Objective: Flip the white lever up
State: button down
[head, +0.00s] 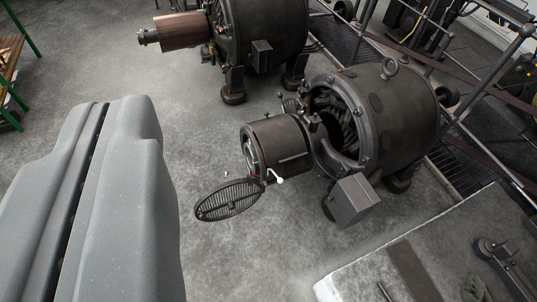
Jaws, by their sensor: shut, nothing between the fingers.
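The white lever (276,178) is a small, pale handle on the lower side of the front cylinder of the nearer dynamo (390,110), beside an opened oval grille cover (229,199). Its free end points down and to the right. My gripper (108,108) fills the lower left of the head view, large and grey, with its two fingers together. It is empty, well left of the lever and apart from it. The lever is small in view, and nothing covers it.
A second dynamo (265,35) with a brown cylinder stands behind. A grey box (350,200) juts from the nearer dynamo, right of the lever. A raised concrete block (350,277) lies at lower right, railings (455,112) at right. The floor between gripper and lever is clear.

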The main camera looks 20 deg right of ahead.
aim_at(280, 180)
jog(key=i, duration=1.45)
jog(key=u, duration=0.05)
